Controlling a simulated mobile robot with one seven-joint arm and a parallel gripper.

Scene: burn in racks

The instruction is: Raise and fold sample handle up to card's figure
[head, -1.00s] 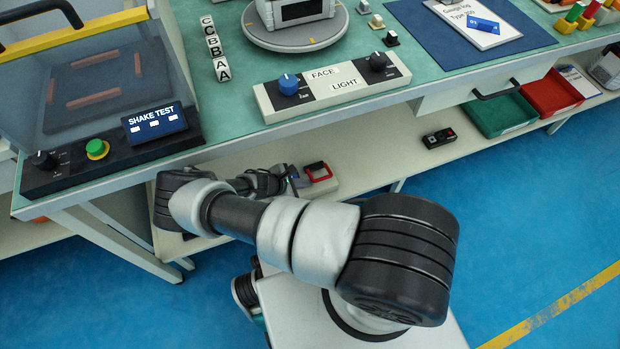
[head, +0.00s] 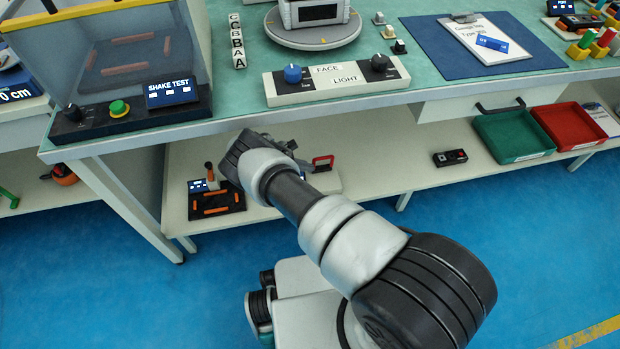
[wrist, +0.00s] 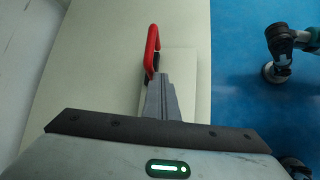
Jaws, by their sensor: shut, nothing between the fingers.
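A red handle (head: 323,162) stands upright on a pale block (head: 326,182) on the lower shelf. In the wrist view the red handle (wrist: 152,50) shows edge-on above the pale block, just beyond my fingertips. My gripper (wrist: 157,82) is shut and empty, pointing toward it. Whether the fingertips touch the handle cannot be told. In the head view my wrist hides part of the block's left side.
A black fixture with orange bars (head: 217,203) is on the shelf to the left. A small black device (head: 450,157), a green tray (head: 512,140) and a red tray (head: 568,125) are to the right. The worktop edge with the FACE/LIGHT panel (head: 337,82) overhangs the shelf.

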